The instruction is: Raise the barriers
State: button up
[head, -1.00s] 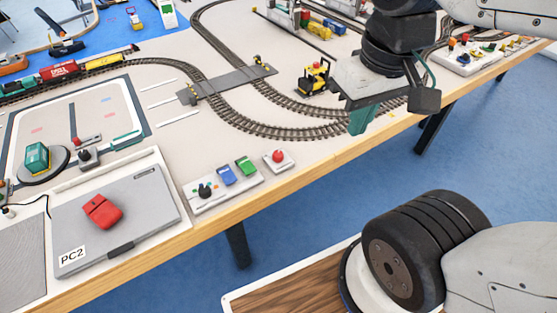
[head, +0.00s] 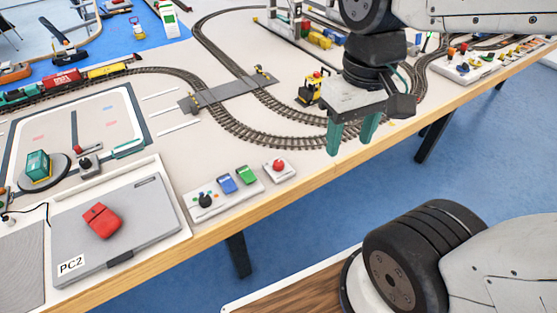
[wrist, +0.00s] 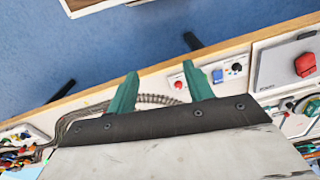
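A level crossing (head: 228,88) with a grey road plate spans the track. Small dark and yellow fittings stand at its ends; I cannot tell the barrier arms' position. At the table's front edge lies a white panel (head: 222,198) with a black knob (head: 205,200), a blue switch (head: 227,183) and a green switch (head: 245,174). A separate red button (head: 279,165) sits right of it. The red button (wrist: 179,85) and blue switch (wrist: 217,76) also show in the wrist view. My gripper (head: 351,149) is open and empty above the front edge, right of the red button.
A yellow vehicle (head: 312,88) stands by the track behind my gripper. A grey PC2 laptop (head: 150,220) with a red mouse (head: 102,219) lies at the left front. A train (head: 62,82) is at the back left. Another control panel (head: 475,62) is at the right.

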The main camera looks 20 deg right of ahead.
jog(key=w+a+f+g, duration=0.1)
jog(key=w+f+g, duration=0.1)
jog(key=w+f, duration=0.55)
jog(key=n+t, duration=0.1)
jog(key=t, duration=0.1)
send_over(279, 163)
notch_tip(279, 163, down, 12)
jog(key=shift+r, duration=0.2)
jog(key=shift+w+f, duration=0.1)
jog(key=shift+f, duration=0.2)
notch_tip(279, 163, down, 7)
jog(key=shift+f, duration=0.1)
jog(key=c, duration=1)
